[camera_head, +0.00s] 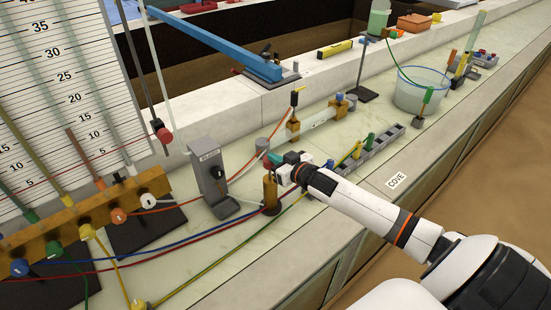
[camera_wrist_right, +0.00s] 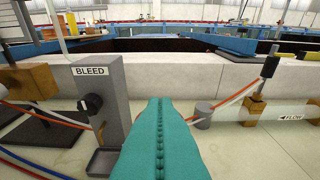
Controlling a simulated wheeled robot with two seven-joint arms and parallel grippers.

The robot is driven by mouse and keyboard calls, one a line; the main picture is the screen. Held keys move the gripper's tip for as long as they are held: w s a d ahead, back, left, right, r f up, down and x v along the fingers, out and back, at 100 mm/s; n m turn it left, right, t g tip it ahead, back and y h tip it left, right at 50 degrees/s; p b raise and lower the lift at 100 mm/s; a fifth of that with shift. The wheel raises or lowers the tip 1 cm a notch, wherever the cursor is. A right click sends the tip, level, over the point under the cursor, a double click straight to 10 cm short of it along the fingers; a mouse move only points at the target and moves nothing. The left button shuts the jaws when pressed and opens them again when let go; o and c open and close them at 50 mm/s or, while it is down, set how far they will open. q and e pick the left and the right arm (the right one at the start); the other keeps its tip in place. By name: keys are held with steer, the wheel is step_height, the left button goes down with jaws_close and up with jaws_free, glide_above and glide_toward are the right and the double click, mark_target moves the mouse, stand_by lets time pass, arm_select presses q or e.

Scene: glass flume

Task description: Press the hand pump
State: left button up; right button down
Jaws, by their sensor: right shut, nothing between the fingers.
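The hand pump seems to be the small upright brass cylinder (camera_head: 270,193) on the pale bench, right of the grey BLEED stand. A bit of red shows at its top, partly covered by my right gripper (camera_head: 277,160). That gripper is shut and empty, with teal fingers over the pump's top. I cannot tell whether they touch it. In the right wrist view the closed teal fingers (camera_wrist_right: 160,125) fill the lower middle, and the pump is hidden. My left gripper is not in view.
The grey BLEED stand (camera_head: 210,178) with its black knob is close on the left; it also shows in the wrist view (camera_wrist_right: 98,105). Coloured hoses run along the bench. A clear tub (camera_head: 421,92) stands farther back.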

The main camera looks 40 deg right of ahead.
arm_select(q)
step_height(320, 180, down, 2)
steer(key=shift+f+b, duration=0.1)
steer(key=shift+b, duration=0.9)
arm_select(e)
step_height(320, 180, down, 5)
steer(key=shift+s+f, duration=0.1)
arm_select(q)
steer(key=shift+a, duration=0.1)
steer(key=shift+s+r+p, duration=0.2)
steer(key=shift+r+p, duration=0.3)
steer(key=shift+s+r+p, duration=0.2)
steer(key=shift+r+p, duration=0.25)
arm_select(e)
steer(key=s+r, duration=0.7)
steer(key=s, duration=0.2)
steer(key=shift+s+d, duration=0.3)
steer(key=shift+d, duration=0.1)
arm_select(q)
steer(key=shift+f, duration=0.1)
arm_select(e)
steer(key=shift+w+f, duration=0.1)
stand_by(0.6)
